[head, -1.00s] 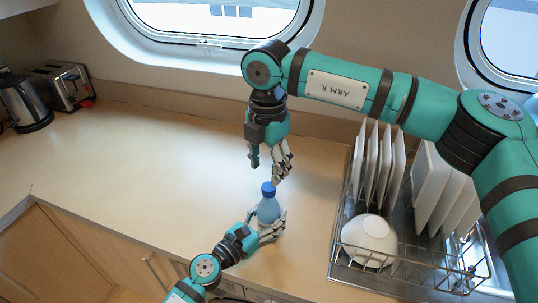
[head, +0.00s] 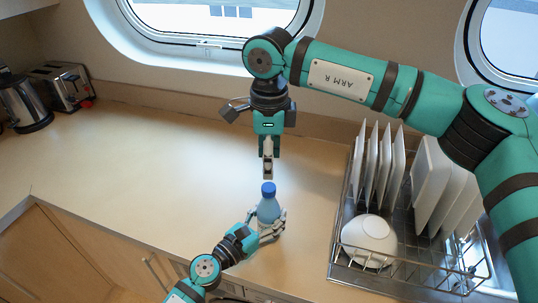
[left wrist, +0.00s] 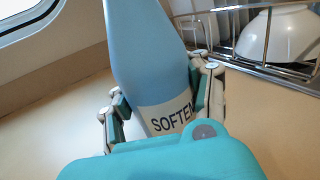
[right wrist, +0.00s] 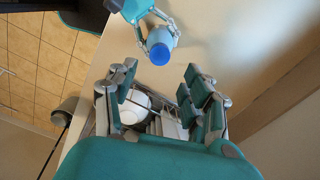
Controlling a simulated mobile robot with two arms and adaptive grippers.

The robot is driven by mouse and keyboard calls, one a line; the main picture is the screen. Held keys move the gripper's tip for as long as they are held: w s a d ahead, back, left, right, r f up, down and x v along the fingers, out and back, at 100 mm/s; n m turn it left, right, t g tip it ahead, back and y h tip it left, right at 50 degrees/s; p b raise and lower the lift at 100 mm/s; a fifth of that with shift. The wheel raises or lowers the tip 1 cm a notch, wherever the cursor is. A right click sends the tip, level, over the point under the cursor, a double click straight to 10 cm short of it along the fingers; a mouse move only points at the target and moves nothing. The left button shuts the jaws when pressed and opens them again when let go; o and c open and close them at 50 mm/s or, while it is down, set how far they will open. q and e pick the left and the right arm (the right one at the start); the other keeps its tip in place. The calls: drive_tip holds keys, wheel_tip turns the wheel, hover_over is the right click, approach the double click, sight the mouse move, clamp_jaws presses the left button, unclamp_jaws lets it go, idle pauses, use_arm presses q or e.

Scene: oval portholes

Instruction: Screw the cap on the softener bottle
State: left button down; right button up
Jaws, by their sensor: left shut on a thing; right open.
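The light blue softener bottle (head: 268,211) stands upright on the counter in the head view. Its dark blue cap (head: 268,189) sits on the neck; how tight it is cannot be seen. My left gripper (head: 270,227) is shut around the bottle's lower body. The left wrist view shows the bottle (left wrist: 150,50) between its fingers, with part of the label readable. My right gripper (head: 267,170) points down just above and behind the cap, apart from it. In the right wrist view its fingers (right wrist: 160,88) are open and empty, with the cap (right wrist: 160,54) beyond them.
A wire dish rack (head: 345,262) with upright white plates (head: 377,165) and a white bowl (head: 368,238) stands right of the bottle. A kettle (head: 25,104) and a toaster (head: 62,86) are at the far left. The counter (head: 150,160) left of the bottle is clear.

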sight(269, 186)
use_arm(q)
drive_tip(key=shift+f, duration=0.2)
use_arm(e)
drive_tip(key=n, duration=0.5)
drive_tip(key=shift+r+n, duration=0.25)
drive_tip(key=shift+n, duration=0.05)
drive_tip(key=shift+f, duration=4.05)
clamp_jaws()
drive_tip(key=m, duration=0.6)
drive_tip(key=shift+m, duration=0.4)
drive_tip(key=m, duration=0.5)
drive_tip(key=shift+o, duration=0.6)
unclamp_jaws()
